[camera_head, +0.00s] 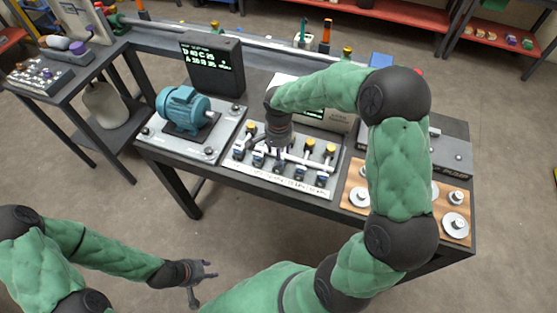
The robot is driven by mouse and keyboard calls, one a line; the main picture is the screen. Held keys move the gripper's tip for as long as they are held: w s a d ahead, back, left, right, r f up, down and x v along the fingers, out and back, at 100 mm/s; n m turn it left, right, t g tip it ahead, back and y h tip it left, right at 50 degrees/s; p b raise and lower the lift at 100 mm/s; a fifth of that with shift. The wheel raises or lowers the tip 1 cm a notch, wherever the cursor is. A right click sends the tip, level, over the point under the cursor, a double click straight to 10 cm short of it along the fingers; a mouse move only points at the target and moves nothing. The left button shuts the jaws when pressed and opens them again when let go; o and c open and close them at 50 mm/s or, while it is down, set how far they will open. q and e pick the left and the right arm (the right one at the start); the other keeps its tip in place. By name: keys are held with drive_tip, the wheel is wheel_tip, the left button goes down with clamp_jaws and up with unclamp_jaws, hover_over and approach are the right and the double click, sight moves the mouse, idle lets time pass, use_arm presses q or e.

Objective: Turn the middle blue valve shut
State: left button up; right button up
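A valve panel (238,153) lies on the front of the dark bench, with white pipes, yellow-capped fittings and a row of small blue valves along its front side. A blue valve (258,159) shows near its left end and another blue valve (321,179) near its right end. My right gripper (277,152) reaches down over the panel's middle-left part. Its fingers are small and dark there, and it partly hides the pipes and valves under it; contact is unclear. My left gripper (205,273) is open and empty, low over the floor in front of the bench.
A teal motor (184,108) on a grey plate stands left of the panel. A dark display box (212,66) stands behind it. A wooden board (355,186) with metal discs lies at the right, partly behind my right arm. A side table (62,85) stands at far left.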

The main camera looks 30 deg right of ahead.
drive_tip(key=shift+f+b, duration=0.4)
drive_tip(key=shift+f, duration=1.85)
clamp_jaws()
